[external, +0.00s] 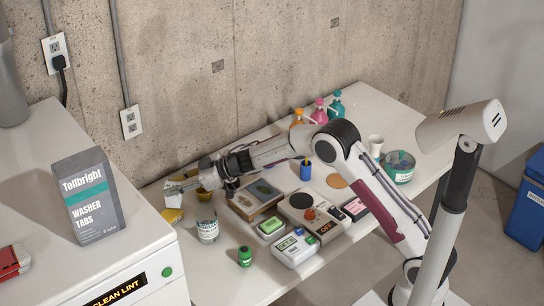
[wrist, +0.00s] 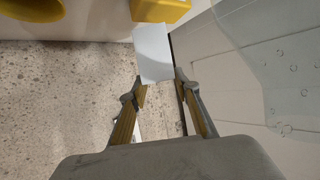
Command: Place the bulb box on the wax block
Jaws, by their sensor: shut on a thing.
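My gripper (external: 176,188) is at the far left end of the bench, low over its edge. In the wrist view my gripper (wrist: 157,84) is shut on a small pale box, which I take to be the bulb box (wrist: 154,52). The box juts out beyond the fingertips. It also shows as a pale shape under my gripper in the external view (external: 173,200). A yellow block, likely the wax block (wrist: 160,10), lies just past the box in the wrist view. It also shows below my gripper in the external view (external: 172,215). I cannot tell whether box and block touch.
A clear glass jar (external: 208,230) stands close to the right of the yellow block. A yellow cup (wrist: 30,8) is near my gripper. A wooden tray (external: 243,208), scales and small items crowd the bench to the right. The concrete wall (external: 200,120) stands behind.

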